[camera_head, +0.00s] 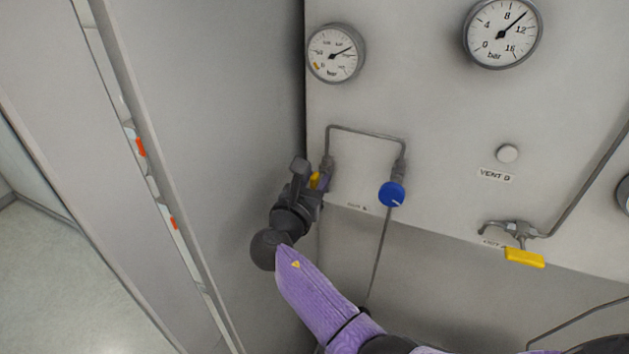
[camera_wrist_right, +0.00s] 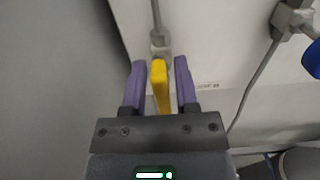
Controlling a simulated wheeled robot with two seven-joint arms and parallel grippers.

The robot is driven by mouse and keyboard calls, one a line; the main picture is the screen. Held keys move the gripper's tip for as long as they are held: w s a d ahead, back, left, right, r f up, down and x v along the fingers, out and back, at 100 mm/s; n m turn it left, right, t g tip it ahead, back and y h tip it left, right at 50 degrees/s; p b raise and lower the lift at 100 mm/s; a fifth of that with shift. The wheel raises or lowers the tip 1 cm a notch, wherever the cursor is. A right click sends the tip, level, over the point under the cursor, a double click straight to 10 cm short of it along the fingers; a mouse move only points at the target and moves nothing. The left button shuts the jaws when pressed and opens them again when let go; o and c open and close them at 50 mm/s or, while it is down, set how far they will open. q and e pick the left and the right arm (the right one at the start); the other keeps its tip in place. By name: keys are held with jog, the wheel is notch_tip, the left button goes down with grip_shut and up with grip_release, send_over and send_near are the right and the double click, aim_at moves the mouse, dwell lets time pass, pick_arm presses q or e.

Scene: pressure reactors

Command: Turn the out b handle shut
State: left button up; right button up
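A yellow valve handle (camera_head: 314,180) sits at the lower end of a bent steel pipe, at the left edge of the grey panel. A small label next to it is too blurred to read fully. My right gripper (camera_head: 321,181) is at this handle and partly hides it. In the right wrist view the yellow handle (camera_wrist_right: 159,86) stands between the two purple fingers of my right gripper (camera_wrist_right: 160,80), lengthwise along them and roughly in line with the pipe. A narrow gap shows on each side, so the fingers are open around it. My left gripper is not in view.
A blue knob (camera_head: 392,194) is just right of the handle. Another yellow handle (camera_head: 525,258) lies crosswise farther right. A grey side wall (camera_head: 230,120) is close on the left.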

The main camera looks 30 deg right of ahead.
grip_shut()
jog(key=shift+f+m, duration=0.1)
jog(key=shift+m, duration=0.2)
jog(key=m, duration=0.1)
jog(key=m+b, duration=0.1)
jog(key=m, duration=0.1)
jog(key=shift+s+d+f, duration=0.1)
jog(key=shift+s+d, duration=0.05)
jog(key=shift+s, duration=0.05)
jog(key=shift+s+d+f+m+b, duration=0.15)
jog(key=shift+f+m+b, duration=0.1)
jog(key=shift+m+b, duration=1.85)
jog(key=shift+s+d+f+m+b, duration=0.1)
jog(key=shift+f+m+b, duration=0.15)
jog(key=shift+m+b, duration=1.8)
jog(key=shift+s+d+f+m+b, duration=0.2)
jog(key=shift+m+b, duration=0.85)
jog(key=shift+m, duration=2)
jog(key=shift+a, duration=0.1)
jog(key=shift+o, duration=1.6)
grip_release()
